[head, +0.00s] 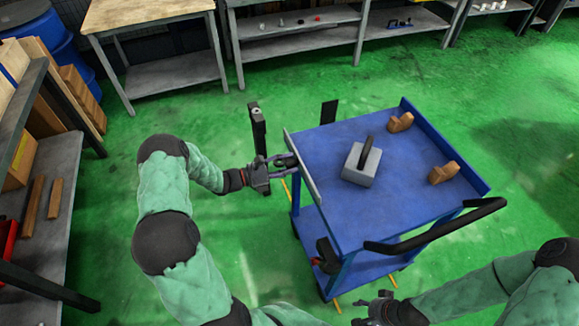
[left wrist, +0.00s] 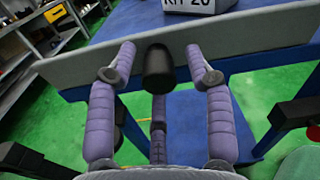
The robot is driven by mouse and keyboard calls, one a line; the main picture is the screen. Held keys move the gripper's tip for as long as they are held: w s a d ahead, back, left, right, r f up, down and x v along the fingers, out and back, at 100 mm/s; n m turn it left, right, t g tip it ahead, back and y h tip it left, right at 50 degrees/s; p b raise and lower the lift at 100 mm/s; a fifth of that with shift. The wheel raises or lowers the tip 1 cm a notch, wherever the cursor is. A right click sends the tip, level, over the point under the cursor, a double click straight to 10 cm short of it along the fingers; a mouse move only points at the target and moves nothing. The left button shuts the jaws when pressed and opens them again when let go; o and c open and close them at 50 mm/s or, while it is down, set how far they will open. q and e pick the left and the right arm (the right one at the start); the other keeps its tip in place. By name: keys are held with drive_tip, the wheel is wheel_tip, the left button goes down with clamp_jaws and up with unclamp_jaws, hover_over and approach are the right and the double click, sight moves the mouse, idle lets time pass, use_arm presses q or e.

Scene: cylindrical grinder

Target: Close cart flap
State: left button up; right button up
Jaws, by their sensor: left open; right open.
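The blue cart (head: 400,165) stands right of centre in the head view. Its grey flap (head: 303,168) is a long thin panel along the cart's left edge; its exact tilt is hard to tell. My left gripper (head: 287,161) is at the flap's outer face. In the left wrist view, its open fingers (left wrist: 160,75) reach the grey flap (left wrist: 255,53) with a black knob (left wrist: 158,70) between them. Whether the fingertips touch the panel is unclear. My right gripper (head: 378,308) is open and empty at the bottom, in front of the cart.
A grey block with a black handle (head: 361,165) and two brown wooden pieces (head: 400,122) (head: 443,173) sit on the cart top. A black push handle (head: 440,228) juts from the near side. A dark upright post (head: 258,130) stands left of the flap. Shelves (head: 45,215) line the left.

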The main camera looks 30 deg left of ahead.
use_arm(q)
drive_tip(key=shift+w+d, duration=0.25)
clamp_jaws()
drive_tip(key=shift+d+r+p, duration=0.15)
drive_tip(key=shift+r+p, duration=0.05)
drive_tip(key=shift+p, duration=0.5)
drive_tip(key=shift+f+g+y+p, duration=0.1)
drive_tip(key=shift+g+y+p, duration=0.35)
drive_tip(key=shift+p, duration=0.2)
drive_tip(key=shift+d+f, duration=0.1)
unclamp_jaws()
